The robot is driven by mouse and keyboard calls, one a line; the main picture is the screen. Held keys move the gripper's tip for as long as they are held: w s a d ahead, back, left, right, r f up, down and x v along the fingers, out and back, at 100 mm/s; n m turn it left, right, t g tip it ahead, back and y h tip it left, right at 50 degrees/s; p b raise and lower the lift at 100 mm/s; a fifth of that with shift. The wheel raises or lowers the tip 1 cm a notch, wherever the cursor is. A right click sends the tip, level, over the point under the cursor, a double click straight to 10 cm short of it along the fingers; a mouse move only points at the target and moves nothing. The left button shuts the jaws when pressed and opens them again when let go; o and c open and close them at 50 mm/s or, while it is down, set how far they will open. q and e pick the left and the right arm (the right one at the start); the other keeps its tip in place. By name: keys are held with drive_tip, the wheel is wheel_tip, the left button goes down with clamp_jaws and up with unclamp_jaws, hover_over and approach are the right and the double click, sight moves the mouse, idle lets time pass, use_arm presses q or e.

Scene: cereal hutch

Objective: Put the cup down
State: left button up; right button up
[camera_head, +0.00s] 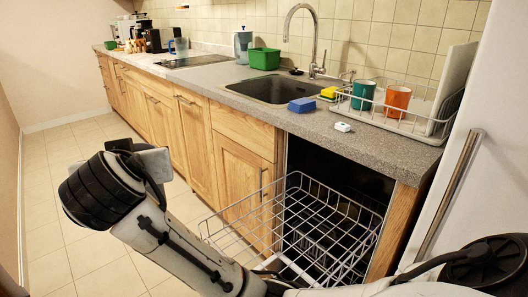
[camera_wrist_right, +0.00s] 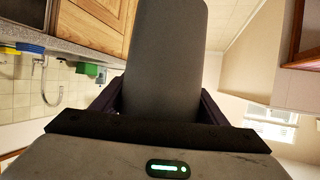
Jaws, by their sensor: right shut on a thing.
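My right gripper (camera_wrist_right: 158,98) is shut on a smooth dark grey rounded thing, taken to be the cup (camera_wrist_right: 166,50), which fills the middle of the right wrist view. Its rim and opening cannot be made out. In the head view my right gripper (camera_head: 140,157) is at the left, over the floor in front of the cabinets and mostly hidden behind my wrist. The held cup cannot be told apart clearly there. My left gripper is not in view.
An open dishwasher's wire rack (camera_head: 300,225) extends right of my forearm. The counter (camera_head: 385,143) holds a dish rack (camera_head: 415,122) with a teal cup (camera_head: 363,95) and an orange cup (camera_head: 397,101), a blue sponge (camera_head: 301,105) and a small white item (camera_head: 343,127). A sink (camera_head: 275,88) lies left.

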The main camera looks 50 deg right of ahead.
drive_tip(key=s+d+f+m+g+h+b, duration=0.2)
drive_tip(key=d+f+m+g+h+b, duration=0.25)
drive_tip(key=d+f, duration=0.85)
drive_tip(key=s+d+f+m+g+h+b, duration=0.25)
drive_tip(key=d+f+m+g+b, duration=0.2)
drive_tip(key=d+f, duration=0.85)
use_arm(q)
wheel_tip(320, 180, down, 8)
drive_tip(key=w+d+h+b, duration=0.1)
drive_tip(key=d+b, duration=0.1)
drive_tip(key=b, duration=0.1)
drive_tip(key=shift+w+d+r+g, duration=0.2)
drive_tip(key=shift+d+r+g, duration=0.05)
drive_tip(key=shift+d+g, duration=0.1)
use_arm(e)
drive_tip(key=shift+t, duration=0.4)
drive_tip(key=f, duration=0.2)
drive_tip(key=d+f, duration=0.1)
drive_tip(key=f, duration=0.1)
drive_tip(key=d+f, duration=0.1)
drive_tip(key=f, duration=0.2)
drive_tip(key=shift+w, duration=0.4)
drive_tip(key=shift+f, duration=0.1)
drive_tip(key=shift+f, duration=0.15)
drive_tip(key=o, duration=1.1)
drive_tip(key=shift+c, duration=0.2)
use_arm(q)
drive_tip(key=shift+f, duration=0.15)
